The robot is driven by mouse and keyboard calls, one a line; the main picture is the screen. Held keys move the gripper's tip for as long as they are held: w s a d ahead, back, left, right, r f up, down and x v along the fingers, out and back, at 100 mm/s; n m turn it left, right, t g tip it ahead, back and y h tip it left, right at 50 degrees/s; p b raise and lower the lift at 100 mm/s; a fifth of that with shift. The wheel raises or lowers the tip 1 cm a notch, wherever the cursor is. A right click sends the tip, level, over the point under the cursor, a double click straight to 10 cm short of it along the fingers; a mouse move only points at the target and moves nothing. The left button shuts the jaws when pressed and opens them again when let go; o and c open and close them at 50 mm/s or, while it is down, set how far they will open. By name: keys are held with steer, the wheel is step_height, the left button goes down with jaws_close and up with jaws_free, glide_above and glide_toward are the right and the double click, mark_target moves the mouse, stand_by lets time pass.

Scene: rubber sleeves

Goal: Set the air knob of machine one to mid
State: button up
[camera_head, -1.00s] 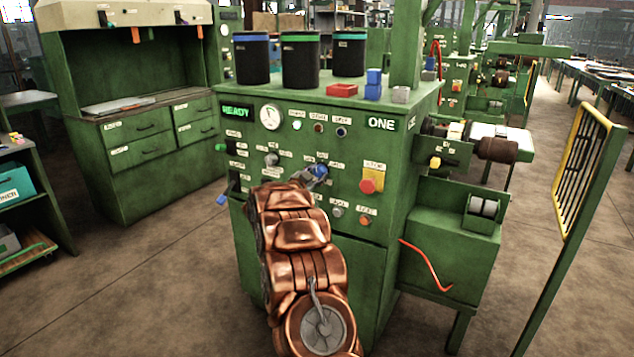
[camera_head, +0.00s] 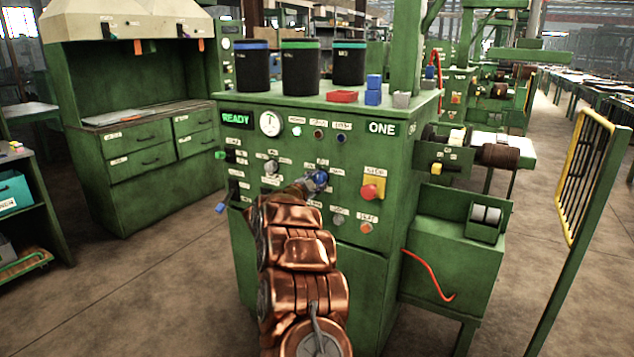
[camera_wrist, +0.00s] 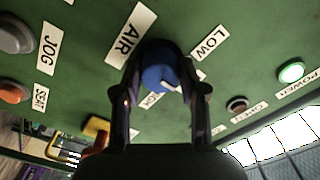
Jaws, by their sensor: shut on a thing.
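The air knob is blue and sits on the green front panel of machine one (camera_head: 345,230). In the wrist view the blue knob (camera_wrist: 158,78) is between my fingers, beside the AIR label (camera_wrist: 130,35). A LOW label (camera_wrist: 209,43) is at its upper right; another label below it is partly covered by the fingers. My gripper (camera_wrist: 160,65) is shut on the knob. In the head view my gripper (camera_head: 309,184) reaches the knob (camera_head: 319,177) from the lower left. The knob's pointer direction cannot be made out.
A red stop button on a yellow plate (camera_head: 374,187) is right of the knob. A grey knob (camera_head: 271,167) is to its left. Black canisters (camera_head: 300,70) stand on top of the machine. A yellow-framed guard (camera_head: 585,175) stands at the right. The floor in front is open.

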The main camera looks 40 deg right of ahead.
steer(key=o, duration=1.1)
steer(key=shift+o, duration=0.2)
steer(key=v, duration=1.2)
steer(key=shift+w, duration=0.1)
